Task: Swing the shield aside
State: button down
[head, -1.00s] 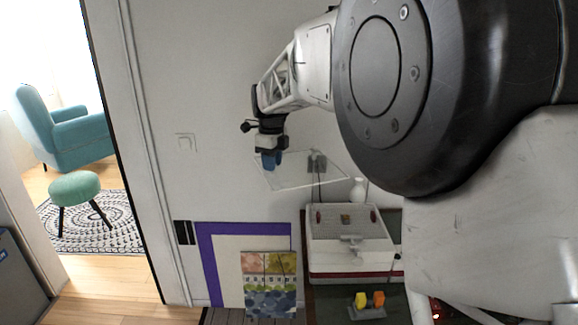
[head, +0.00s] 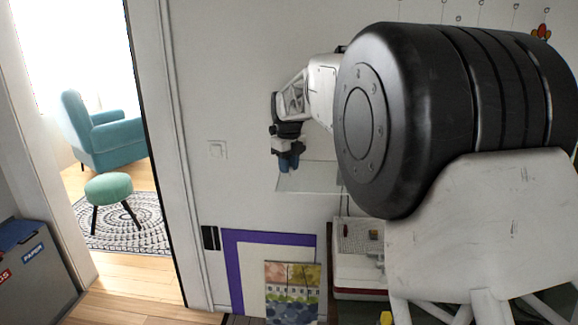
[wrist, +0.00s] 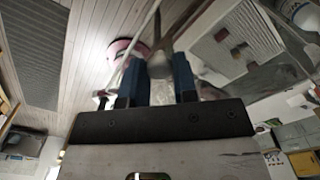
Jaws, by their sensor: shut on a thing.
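The shield (head: 312,180) is a clear, flat pane in the head view, held out from the white wall above the work table. Its right end is hidden behind my arm. My gripper (head: 287,163), with blue fingers, is at the pane's left part and shut on it. In the wrist view, my two blue fingers (wrist: 158,72) close around a small greyish piece, seemingly part of the shield. The pane's exact outline is hard to make out there.
Below the shield stands a white box (head: 359,266) on the table, partly hidden by my arm. A painting (head: 292,298) and a purple-bordered panel (head: 231,262) stand at the wall. The doorway at left is open.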

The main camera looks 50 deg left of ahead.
jog(key=c, duration=0.9)
grip_release()
jog(key=shift+r, duration=0.2)
jog(key=shift+r, duration=3.75)
jog(key=shift+d, duration=0.1)
